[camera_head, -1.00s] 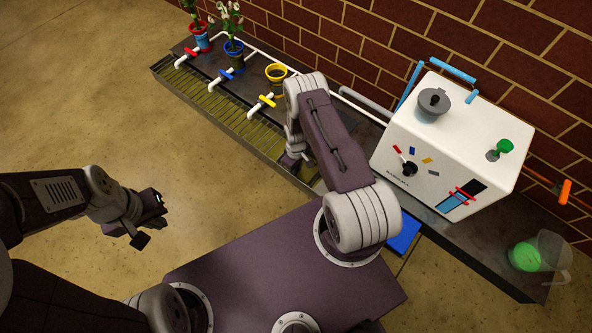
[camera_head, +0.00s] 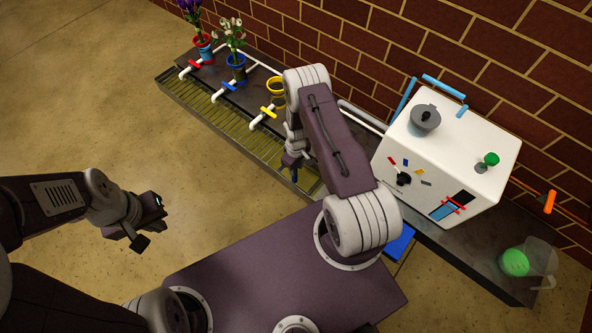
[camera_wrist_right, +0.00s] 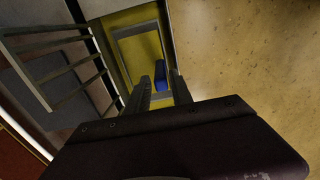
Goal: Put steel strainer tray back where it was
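A rectangular grey metal frame (camera_wrist_right: 120,35) sits over a yellow bottom in the right wrist view, with a blue piece (camera_wrist_right: 160,76) inside it. It may be the steel strainer tray, but I cannot tell for sure. My right gripper (camera_wrist_right: 162,92) has its fingers apart over this frame, close to the blue piece; contact is unclear. In the head view my right gripper (camera_head: 292,170) is low at the bench's front trough, partly hidden by its own arm. My left gripper (camera_head: 150,222) is open and empty over the floor.
A slatted trough (camera_head: 225,112) runs along the bench front. Red, blue (camera_head: 237,75) and yellow (camera_head: 276,88) pots with valves stand behind it; two hold flowers. A white machine (camera_head: 440,150) and a jug with green liquid (camera_head: 517,263) are at the right. Bare floor lies left.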

